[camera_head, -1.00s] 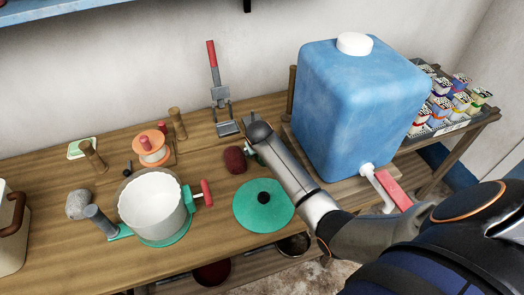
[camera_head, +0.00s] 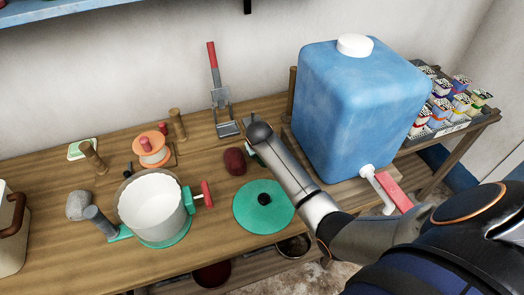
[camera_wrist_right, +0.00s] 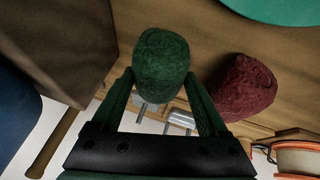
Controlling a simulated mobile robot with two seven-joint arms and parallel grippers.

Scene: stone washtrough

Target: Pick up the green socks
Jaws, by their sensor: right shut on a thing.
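The green socks (camera_wrist_right: 162,65) are a rolled dark green bundle, seen up close in the right wrist view. My right gripper (camera_wrist_right: 163,82) has one finger on each side of the bundle and is shut on it. I cannot tell whether the bundle still touches the table. In the head view my right forearm and wrist reach in from the right and hide most of the green socks. My left gripper is not in view.
Dark red rolled socks (camera_head: 235,161) lie close beside the gripper. A green lid (camera_head: 263,206) and a white pot (camera_head: 153,206) are on the wooden table (camera_head: 60,260). A big blue water tank (camera_head: 360,110) stands close to the right of my arm.

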